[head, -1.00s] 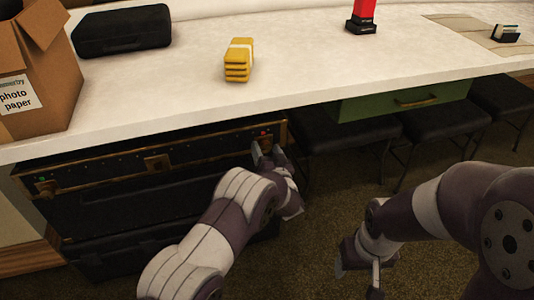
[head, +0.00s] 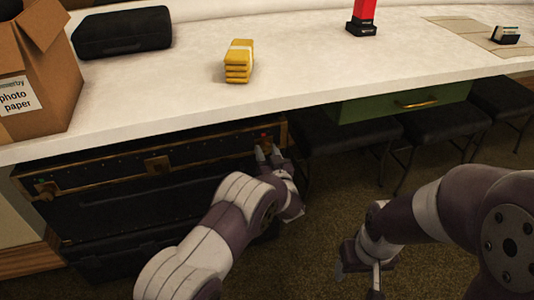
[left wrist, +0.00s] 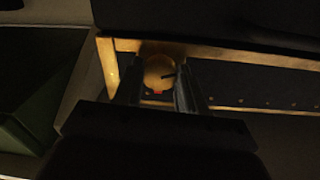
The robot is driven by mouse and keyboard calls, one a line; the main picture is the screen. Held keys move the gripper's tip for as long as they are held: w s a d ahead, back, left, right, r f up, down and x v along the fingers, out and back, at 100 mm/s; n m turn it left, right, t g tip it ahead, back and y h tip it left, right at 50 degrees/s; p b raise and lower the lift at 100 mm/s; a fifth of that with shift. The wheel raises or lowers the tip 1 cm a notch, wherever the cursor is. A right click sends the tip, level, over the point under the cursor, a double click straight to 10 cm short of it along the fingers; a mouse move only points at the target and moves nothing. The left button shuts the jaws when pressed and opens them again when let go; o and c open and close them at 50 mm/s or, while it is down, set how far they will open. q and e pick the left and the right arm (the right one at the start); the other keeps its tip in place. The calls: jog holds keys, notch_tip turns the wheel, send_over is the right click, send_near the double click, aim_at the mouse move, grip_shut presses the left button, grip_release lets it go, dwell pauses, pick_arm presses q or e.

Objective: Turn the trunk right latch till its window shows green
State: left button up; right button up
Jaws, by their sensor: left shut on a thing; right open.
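The black trunk (head: 130,205) with brass edging stands under the counter. Its right latch (head: 266,148) is at the trunk's upper right corner, partly hidden by my left gripper (head: 268,155). In the left wrist view the latch is a round brass knob (left wrist: 159,72) between the fingers of my left gripper (left wrist: 160,85), which is shut on it. A small red patch (left wrist: 157,93) shows beside the knob; I see no green there. The trunk's left latch (head: 46,188) has a small green spot. My right gripper (head: 360,270) is open and empty, low over the carpet.
The white counter (head: 310,70) overhangs the trunk. Dark stools (head: 350,135) and a green drawer (head: 400,101) are to the right of it. A cardboard box (head: 40,80), a black case (head: 122,32) and a yellow stack (head: 239,62) sit on the counter.

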pick_arm(q)
jog(key=n+b, duration=0.1)
jog(key=n, duration=0.5)
jog(key=shift+f+n, duration=0.15)
jog(key=shift+n, duration=0.15)
jog(key=n+b, duration=0.1)
jog(key=n, duration=0.2)
jog(key=shift+d+n+b, duration=0.1)
jog(key=shift+n+b, duration=0.2)
jog(key=shift+n+y+b, duration=0.3)
jog(key=shift+n+b, duration=0.25)
jog(key=shift+n, duration=1.35)
jog(key=o, duration=1.1)
jog(key=shift+c, duration=0.2)
